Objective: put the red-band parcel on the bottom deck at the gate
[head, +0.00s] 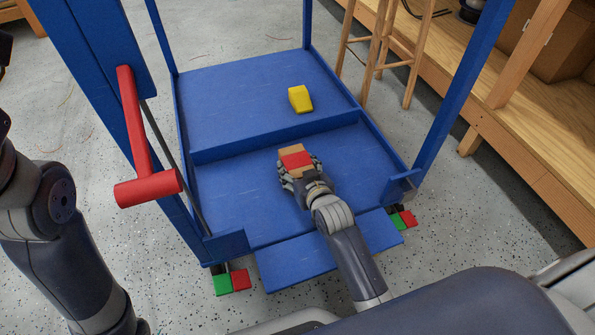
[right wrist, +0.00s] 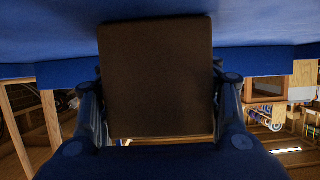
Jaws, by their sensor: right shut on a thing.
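The red-band parcel (head: 294,160) is a small tan box with a red band across it. My right gripper (head: 299,168) is shut on it, over the front part of the blue bottom deck (head: 235,200), on the near side of a low divider. Whether the parcel touches the deck I cannot tell. In the right wrist view the parcel (right wrist: 157,75) shows as a dark brown face between the two fingers (right wrist: 157,100). The gate (head: 330,248) is a blue flap lowered outward at the deck's front edge. My left arm is at the left edge; its gripper is not visible.
A yellow block (head: 300,99) lies on the deck behind the divider (head: 280,136). Blue posts frame the cart, and a red lever (head: 137,140) sits on the left one. Wooden stool legs (head: 380,50) and a wooden bench (head: 500,90) stand behind and right.

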